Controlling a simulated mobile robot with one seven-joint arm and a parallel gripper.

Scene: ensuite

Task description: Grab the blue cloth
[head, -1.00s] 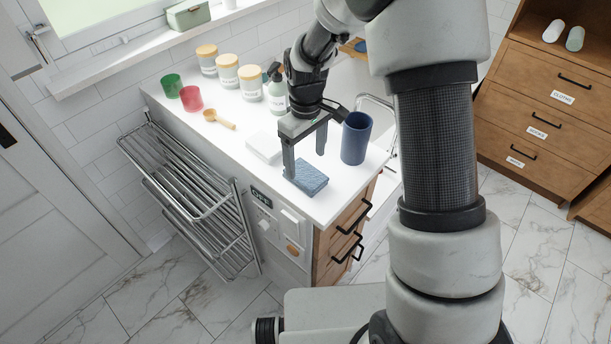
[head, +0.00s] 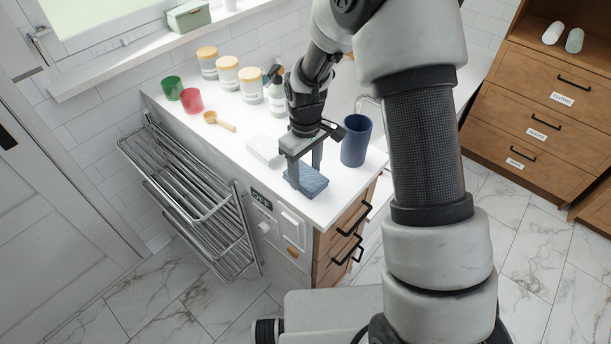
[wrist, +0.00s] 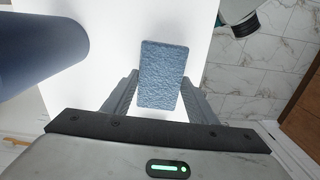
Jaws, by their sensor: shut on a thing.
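The blue cloth (head: 307,181) is a folded, textured block on the white counter near its front corner. In the wrist view the cloth (wrist: 161,75) lies between my two fingers. My gripper (head: 304,174) reaches down from above with one finger on each side of the cloth and is shut on it. The fingers also show in the wrist view (wrist: 157,100). The cloth still appears to be at counter level; I cannot tell whether it touches the surface.
A dark blue cup (head: 355,141) stands close on the right of my gripper. A white block (head: 266,150) lies just left of it. Several jars, a soap bottle (head: 277,92), red and green cups and a wooden scoop (head: 219,121) stand farther back. A metal rack (head: 190,195) hangs at the counter's left side.

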